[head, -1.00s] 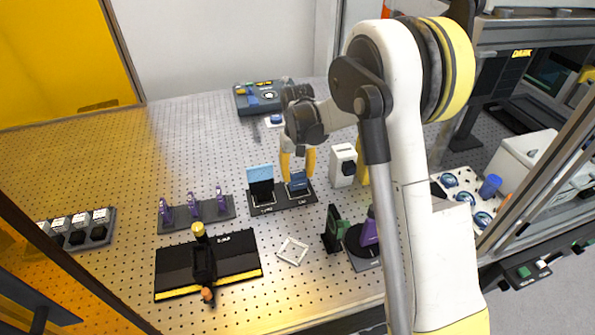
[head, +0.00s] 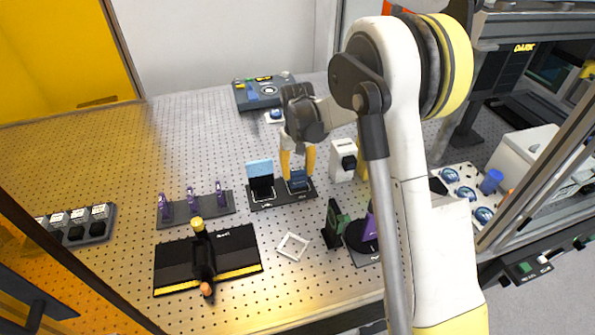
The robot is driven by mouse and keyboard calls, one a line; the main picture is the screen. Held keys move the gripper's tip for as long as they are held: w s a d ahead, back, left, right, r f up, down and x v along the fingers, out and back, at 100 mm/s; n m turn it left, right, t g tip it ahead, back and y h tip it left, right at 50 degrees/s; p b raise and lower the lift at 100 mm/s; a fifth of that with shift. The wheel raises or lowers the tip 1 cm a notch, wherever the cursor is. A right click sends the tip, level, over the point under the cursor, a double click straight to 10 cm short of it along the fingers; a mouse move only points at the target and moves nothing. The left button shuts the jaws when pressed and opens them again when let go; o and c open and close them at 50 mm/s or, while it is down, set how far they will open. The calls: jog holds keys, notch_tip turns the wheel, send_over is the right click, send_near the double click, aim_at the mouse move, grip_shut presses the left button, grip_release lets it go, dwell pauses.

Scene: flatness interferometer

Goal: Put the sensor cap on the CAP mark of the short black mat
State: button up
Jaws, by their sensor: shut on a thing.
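The short black mat (head: 283,197) lies near the middle of the perforated table. It has two outlined marks with small white labels, too blurred to read. A light-blue upright piece (head: 260,171) on a dark block stands on its left mark. My gripper (head: 298,172) points down over the right mark. Its yellow fingers are shut on the dark blue sensor cap (head: 298,180). The cap is at the mat's right mark; I cannot tell whether it touches the mat.
A white block with a dark knob (head: 343,161) stands close right of the mat. Purple pieces on a dark strip (head: 228,205) are to the left. A grey device (head: 262,91) stands behind.

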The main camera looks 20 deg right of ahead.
jog(key=shift+f, duration=0.2)
jog(key=o, duration=1)
jog(key=shift+c, duration=0.2)
jog(key=shift+r+p, duration=1.8)
jog(key=shift+r, duration=1.8)
jog(key=shift+f, duration=0.1)
